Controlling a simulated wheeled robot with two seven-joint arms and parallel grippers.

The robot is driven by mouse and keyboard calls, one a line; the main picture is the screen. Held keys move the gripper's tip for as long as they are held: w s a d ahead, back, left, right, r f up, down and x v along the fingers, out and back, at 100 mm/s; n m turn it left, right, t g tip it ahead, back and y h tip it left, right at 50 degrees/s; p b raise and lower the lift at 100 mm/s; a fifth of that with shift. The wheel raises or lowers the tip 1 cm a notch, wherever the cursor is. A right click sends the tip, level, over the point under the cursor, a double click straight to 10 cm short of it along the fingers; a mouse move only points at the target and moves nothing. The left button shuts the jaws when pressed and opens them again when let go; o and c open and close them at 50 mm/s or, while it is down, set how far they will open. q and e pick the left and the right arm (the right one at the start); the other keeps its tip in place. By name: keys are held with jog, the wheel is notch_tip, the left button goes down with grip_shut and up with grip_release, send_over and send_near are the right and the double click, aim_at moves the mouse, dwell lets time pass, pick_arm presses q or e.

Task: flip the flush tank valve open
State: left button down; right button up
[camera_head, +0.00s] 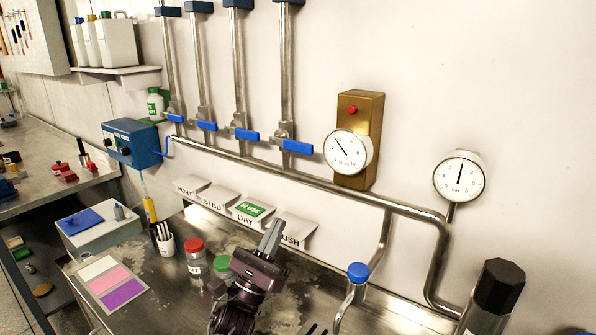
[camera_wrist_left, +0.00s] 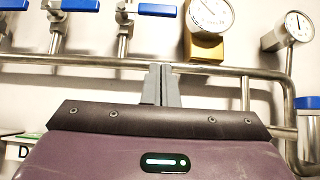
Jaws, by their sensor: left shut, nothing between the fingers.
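Several valves with blue lever handles sit in a row on vertical pipes on the wall. The rightmost one, above the label ending in "USH", has its blue handle (camera_head: 297,147) lying crosswise to its pipe. In the left wrist view a blue handle (camera_wrist_left: 157,10), apparently the same one, shows at the top, beyond the fingertips. My left gripper (camera_head: 272,234) is shut and empty, pointing up in front of the labels, below and left of that valve and apart from it. Its closed fingers also show in the left wrist view (camera_wrist_left: 161,84). My right gripper is not in view.
A horizontal metal pipe (camera_head: 330,185) runs below the valves. A brass box with a gauge (camera_head: 348,152) stands right of them, and a second gauge (camera_head: 459,180) further right. Red-lidded (camera_head: 194,246) and green-lidded jars and a blue-capped pipe (camera_head: 358,272) flank my gripper.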

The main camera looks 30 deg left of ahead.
aim_at(290, 145)
pick_arm(q)
jog(key=s+a+r+p+x, duration=0.1)
jog(key=s+r+p+x, duration=0.1)
jog(key=p+x, duration=0.5)
jog(key=x, duration=0.6)
jog(key=shift+d, duration=0.3)
jog(key=shift+f, duration=0.1)
jog(key=shift+n+y, duration=0.3)
jog(key=shift+n, duration=0.1)
